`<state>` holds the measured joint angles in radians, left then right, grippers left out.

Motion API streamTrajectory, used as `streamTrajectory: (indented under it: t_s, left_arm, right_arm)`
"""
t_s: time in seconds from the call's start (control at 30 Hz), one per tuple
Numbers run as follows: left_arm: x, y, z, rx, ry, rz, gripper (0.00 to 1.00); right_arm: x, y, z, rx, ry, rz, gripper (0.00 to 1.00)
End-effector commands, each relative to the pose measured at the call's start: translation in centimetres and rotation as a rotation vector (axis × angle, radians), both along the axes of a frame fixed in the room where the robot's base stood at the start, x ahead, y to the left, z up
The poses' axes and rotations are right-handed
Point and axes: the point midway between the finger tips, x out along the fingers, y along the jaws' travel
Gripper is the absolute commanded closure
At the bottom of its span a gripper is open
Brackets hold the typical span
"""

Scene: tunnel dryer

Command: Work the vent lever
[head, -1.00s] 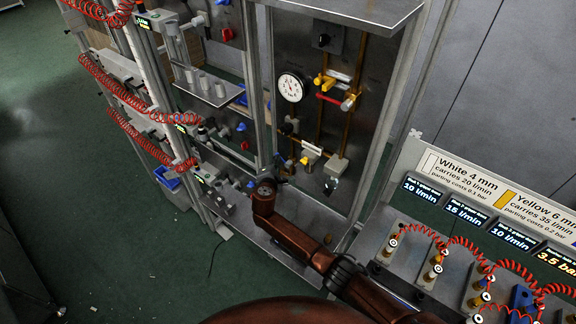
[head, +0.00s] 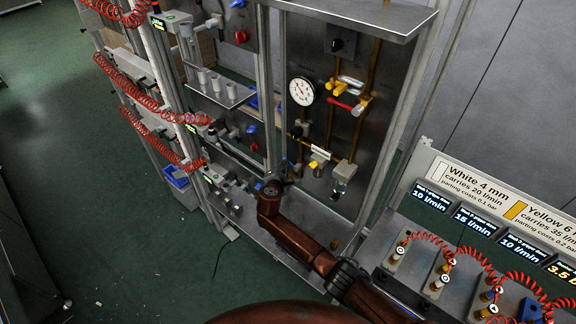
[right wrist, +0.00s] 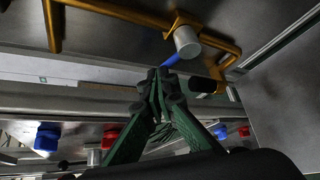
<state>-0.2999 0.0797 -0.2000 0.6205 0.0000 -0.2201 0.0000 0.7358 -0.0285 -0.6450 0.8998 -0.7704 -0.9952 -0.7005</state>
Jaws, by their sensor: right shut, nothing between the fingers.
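Which handle is the vent lever I cannot tell for sure. In the right wrist view a blue lever (right wrist: 172,60) sticks out beside a grey cylinder (right wrist: 187,42) on a brass pipe. My right gripper (right wrist: 156,78) is shut and empty, its tips very close to the blue lever; I cannot tell whether they touch. In the head view my right gripper (head: 276,179) is at the lower left of the pipe panel, small and partly hidden by my arm. A red lever (head: 347,104) and a yellow handle (head: 337,87) sit higher on the pipes. My left gripper is not in view.
A round white gauge (head: 302,91) and a black knob (head: 341,42) are on the panel (head: 385,110). Red coiled hoses and shelves of fittings stand to the left. A sloped board with displays (head: 432,198) stands at the right. Green floor is open at the left.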

Motion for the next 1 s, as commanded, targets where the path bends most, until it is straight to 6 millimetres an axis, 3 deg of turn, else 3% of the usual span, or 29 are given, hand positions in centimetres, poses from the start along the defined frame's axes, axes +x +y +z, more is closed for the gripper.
streamTrajectory:
  t_s: [0.57, 0.87, 1.0]
  left_arm:
    - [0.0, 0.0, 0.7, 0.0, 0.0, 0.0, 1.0]
    - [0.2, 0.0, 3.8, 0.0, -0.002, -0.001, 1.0]
    - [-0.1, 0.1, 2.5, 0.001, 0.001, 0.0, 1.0]
  right_arm:
    - [-0.7, -0.7, -0.4, 0.0, 0.001, -0.002, 1.0]
    - [-2.6, 1.8, 2.3, 0.002, 0.001, 0.004, 1.0]
    - [-4.8, 3.4, 3.4, 0.006, -0.001, 0.004, 1.0]
